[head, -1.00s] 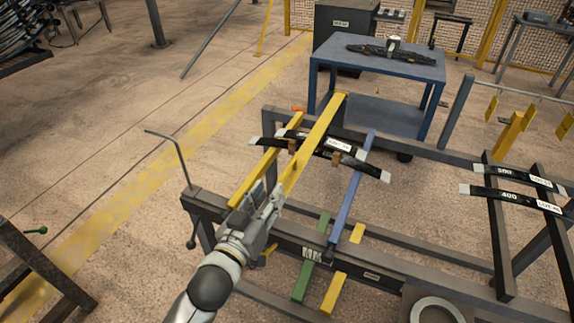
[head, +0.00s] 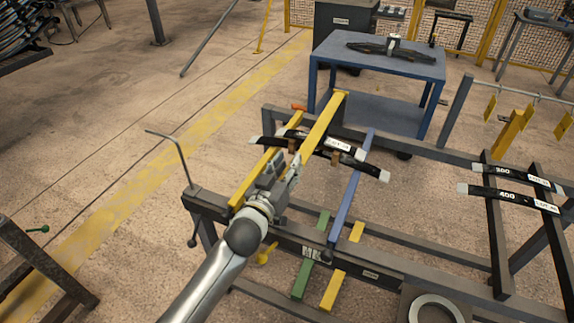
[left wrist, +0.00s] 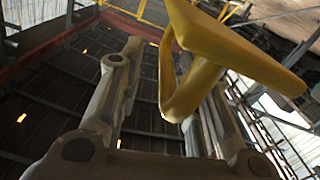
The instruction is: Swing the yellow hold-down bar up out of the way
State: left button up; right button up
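The yellow hold-down bar (head: 322,120) runs in the head view from a post at the back of the dark rack (head: 370,262), over dark leaf springs (head: 330,148), towards my left gripper. It lies low across the springs. My left gripper (head: 280,172) is at the near end of the bar and hides part of it. In the left wrist view the bar's yellow end (left wrist: 190,75) with a bent handle shows between and in front of the two spread fingers. The fingers look open; contact with the handle is unclear. My right gripper is not in view.
A second yellow bar (head: 254,168) lies left of the hold-down bar, and a blue bar (head: 352,185) lies right of it. A blue table (head: 400,62) stands behind the rack. More labelled springs (head: 512,198) lie on the right. The floor at left is mostly clear.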

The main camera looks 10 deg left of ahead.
pick_arm(q)
grip_shut()
jog(key=shift+d+r+p, duration=0.1)
jog(key=shift+r+p, duration=0.35)
jog(key=shift+p, duration=0.15)
dwell(0.6)
